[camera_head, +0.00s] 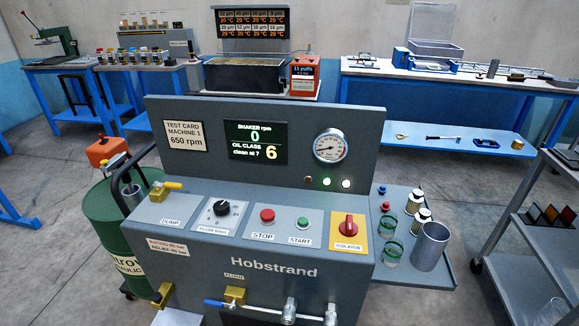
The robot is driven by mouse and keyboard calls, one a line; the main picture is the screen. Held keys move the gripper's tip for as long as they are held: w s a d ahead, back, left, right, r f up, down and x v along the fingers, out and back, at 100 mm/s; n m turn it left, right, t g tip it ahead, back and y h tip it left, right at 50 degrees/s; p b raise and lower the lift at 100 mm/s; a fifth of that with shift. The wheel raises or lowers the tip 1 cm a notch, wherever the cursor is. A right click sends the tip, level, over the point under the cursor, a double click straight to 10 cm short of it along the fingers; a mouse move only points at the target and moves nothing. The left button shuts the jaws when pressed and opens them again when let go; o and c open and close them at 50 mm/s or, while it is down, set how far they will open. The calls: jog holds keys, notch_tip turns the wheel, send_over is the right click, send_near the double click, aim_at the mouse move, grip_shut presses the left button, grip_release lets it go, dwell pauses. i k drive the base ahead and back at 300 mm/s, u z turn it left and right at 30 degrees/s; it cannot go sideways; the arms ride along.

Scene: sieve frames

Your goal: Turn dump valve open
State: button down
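The dump valve (158,192) is a brass body with a yellow lever (172,185). It sits at the left end of the grey machine's sloped panel, above the label DUMP (170,222). The lever points right, roughly along the panel. I cannot tell from this view whether the valve is open or shut. My gripper is not in view.
The panel also carries a flow knob (221,208), a red stop button (267,215), a green start button (303,221) and a red isolator (348,226). A green drum (115,225) stands left. Jars and a metal cup (430,246) stand on the right shelf.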

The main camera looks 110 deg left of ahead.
aim_at(158, 186)
jog(key=z, duration=0.05)
jog(key=i, duration=0.15)
jog(key=u, duration=2.6)
jog(key=i, duration=0.25)
jog(key=u, duration=1.9)
jog(key=i, duration=0.6)
jog(key=z, duration=0.2)
jog(key=k, duration=0.5)
jog(key=u, duration=0.15)
